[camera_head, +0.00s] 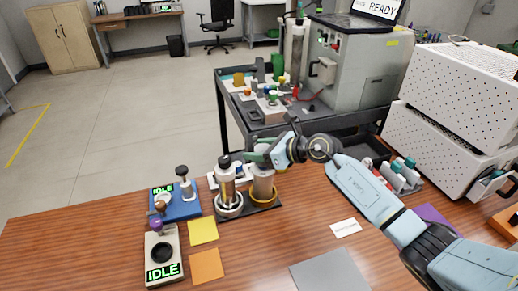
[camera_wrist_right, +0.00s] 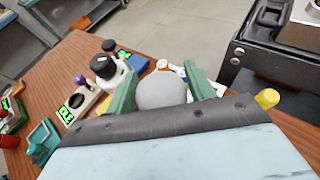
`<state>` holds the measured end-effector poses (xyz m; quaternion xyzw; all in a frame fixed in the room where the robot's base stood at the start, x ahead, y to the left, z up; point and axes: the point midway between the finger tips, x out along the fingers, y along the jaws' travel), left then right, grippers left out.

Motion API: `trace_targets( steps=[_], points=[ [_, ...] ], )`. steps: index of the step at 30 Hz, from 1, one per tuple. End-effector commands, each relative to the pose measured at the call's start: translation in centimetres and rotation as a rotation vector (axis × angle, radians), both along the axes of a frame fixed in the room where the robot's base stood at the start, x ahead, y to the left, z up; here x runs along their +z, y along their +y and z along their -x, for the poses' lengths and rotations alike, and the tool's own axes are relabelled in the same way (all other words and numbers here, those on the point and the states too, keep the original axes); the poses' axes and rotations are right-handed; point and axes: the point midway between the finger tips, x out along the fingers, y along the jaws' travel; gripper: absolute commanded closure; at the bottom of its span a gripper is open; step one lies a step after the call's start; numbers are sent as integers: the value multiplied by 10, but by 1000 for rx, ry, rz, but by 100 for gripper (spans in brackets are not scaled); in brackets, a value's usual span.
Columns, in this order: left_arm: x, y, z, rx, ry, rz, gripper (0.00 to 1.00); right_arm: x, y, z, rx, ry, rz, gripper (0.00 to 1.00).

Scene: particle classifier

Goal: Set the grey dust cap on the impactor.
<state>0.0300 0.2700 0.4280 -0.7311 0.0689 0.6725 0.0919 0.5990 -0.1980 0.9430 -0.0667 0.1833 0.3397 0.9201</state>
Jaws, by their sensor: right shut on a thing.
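My right gripper (camera_head: 261,157) is over the cylinder with the yellow ring (camera_head: 263,189) on the dark base. In the right wrist view its green fingers stand on either side of a round grey piece, the grey dust cap (camera_wrist_right: 162,90), and are shut on it. In the head view the gripper mostly hides the cap, so I cannot tell whether it touches the cylinder. A silvery cylinder with a black top (camera_head: 228,184) stands beside it on the same base. I cannot tell for certain which cylinder is the impactor. My left gripper does not show.
A blue device (camera_head: 176,207) and a beige device (camera_head: 163,255), both reading IDLE, stand to the left. Yellow (camera_head: 203,231) and orange (camera_head: 207,265) squares lie near them. A grey mat (camera_head: 330,272) lies in front. A dark cart (camera_head: 235,112) stands behind.

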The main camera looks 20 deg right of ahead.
Motion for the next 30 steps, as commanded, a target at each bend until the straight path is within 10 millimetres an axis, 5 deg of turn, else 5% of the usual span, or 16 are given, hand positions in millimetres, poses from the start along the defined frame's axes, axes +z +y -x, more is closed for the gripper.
trace_targets(
  steps=[7, 8, 13, 26, 30],
  points=[
    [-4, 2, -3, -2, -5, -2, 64, -5, 0, 0, 0, 0, 0, 68],
    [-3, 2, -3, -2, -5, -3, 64, -5, 0, 0, 0, 0, 0, 45],
    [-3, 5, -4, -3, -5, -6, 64, -5, 0, 0, 0, 0, 0, 25],
    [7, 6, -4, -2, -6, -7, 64, 9, 0, 0, 0, -2, -1, 25],
    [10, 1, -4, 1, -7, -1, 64, 17, -17, 18, -1, -1, 4, 25]
  ],
)
